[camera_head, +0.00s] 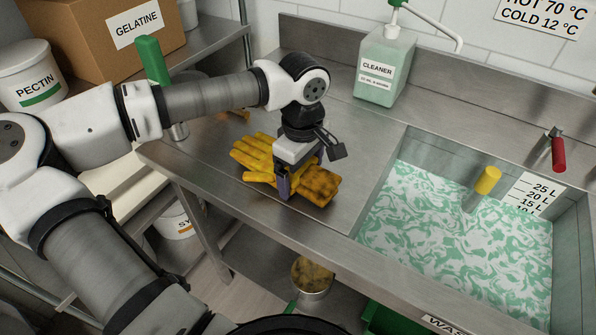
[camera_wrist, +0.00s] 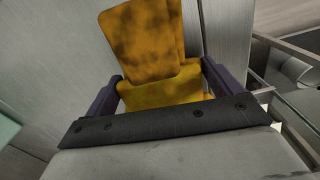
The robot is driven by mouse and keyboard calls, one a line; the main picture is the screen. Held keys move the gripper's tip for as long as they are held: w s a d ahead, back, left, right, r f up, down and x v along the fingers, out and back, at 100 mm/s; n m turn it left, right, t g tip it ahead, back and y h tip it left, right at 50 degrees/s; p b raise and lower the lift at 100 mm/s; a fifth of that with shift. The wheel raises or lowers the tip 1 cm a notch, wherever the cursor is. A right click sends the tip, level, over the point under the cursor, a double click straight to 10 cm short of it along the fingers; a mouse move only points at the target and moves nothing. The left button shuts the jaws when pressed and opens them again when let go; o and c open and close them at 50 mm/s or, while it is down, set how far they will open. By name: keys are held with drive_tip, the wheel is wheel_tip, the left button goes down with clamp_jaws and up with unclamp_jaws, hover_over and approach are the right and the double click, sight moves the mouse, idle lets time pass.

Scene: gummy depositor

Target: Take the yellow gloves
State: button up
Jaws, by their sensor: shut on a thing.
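The yellow gloves (camera_head: 318,186), stained with brown patches, lie on the steel counter left of the sink in the head view. My gripper (camera_head: 284,188) points down over them and is shut on their middle part. The fingers of the gloves spread to the left and the cuffs to the right. In the wrist view the gloves (camera_wrist: 150,45) show between the two purple fingers of my gripper (camera_wrist: 160,90). Part of the gloves is hidden behind my gripper. They appear to touch the counter.
The sink (camera_head: 400,165) at right holds green-white foamy liquid with a yellow-handled tool (camera_head: 487,180). A cleaner bottle (camera_head: 383,68) stands behind on the counter (camera_head: 225,190). A pectin tub (camera_head: 30,72) and gelatine box (camera_head: 100,40) are at left. A green bin (camera_head: 390,320) stands below.

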wheel_tip(320, 180, up, 19)
drive_tip(key=b, duration=0.2)
drive_tip(key=o, duration=0.4)
drive_tip(key=c, duration=0.8)
